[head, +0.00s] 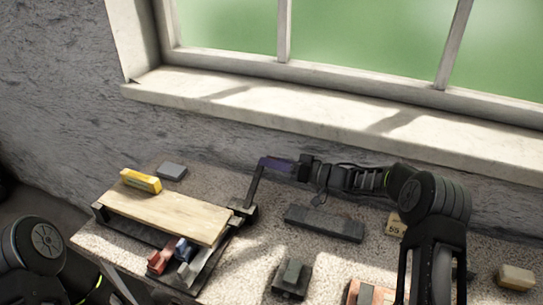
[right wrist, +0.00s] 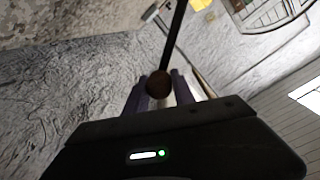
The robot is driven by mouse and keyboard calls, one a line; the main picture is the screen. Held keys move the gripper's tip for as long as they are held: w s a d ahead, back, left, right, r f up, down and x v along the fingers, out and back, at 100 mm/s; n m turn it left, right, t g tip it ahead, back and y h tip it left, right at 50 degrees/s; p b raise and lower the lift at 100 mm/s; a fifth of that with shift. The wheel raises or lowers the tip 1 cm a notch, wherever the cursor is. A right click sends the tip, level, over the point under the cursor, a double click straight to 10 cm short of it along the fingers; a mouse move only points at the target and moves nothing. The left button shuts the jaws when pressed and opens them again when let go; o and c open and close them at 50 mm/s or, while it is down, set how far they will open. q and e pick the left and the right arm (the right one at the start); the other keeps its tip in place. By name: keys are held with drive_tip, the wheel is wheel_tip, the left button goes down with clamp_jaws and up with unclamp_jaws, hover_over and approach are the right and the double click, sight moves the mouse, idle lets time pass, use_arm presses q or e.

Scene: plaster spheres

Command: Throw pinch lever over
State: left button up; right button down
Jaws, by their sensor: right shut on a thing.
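The pinch lever (head: 255,185) is a dark bar rising from a black block at the right end of the board fixture. It stands up, leaning a little to the right at its top. My right gripper (head: 277,166) reaches in from the right and is shut on the lever's upper end. In the right wrist view a brown round knob (right wrist: 159,84) on the dark rod sits between the purple fingers of the right gripper (right wrist: 161,92). My left gripper is out of view; only part of my left arm shows at the lower left.
A pale wooden board (head: 170,212) lies on the dark fixture, with a yellow block (head: 141,181) at its far edge. Red (head: 160,262) and blue (head: 184,250) pieces sit in front. A dark flat bar (head: 324,223) lies right of the lever. The window sill (head: 300,110) runs behind.

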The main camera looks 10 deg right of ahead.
drive_tip(key=shift+w+d+f, duration=0.15)
drive_tip(key=shift+d+f, duration=0.05)
drive_tip(key=shift+f, duration=0.05)
drive_tip(key=c, duration=1.1)
unclamp_jaws()
drive_tip(key=shift+f, duration=0.1)
drive_tip(key=shift+o, duration=0.2)
drive_tip(key=b+v, duration=0.1)
drive_tip(key=v, duration=0.6)
drive_tip(key=shift+s+d, duration=0.25)
drive_tip(key=shift+d, duration=0.05)
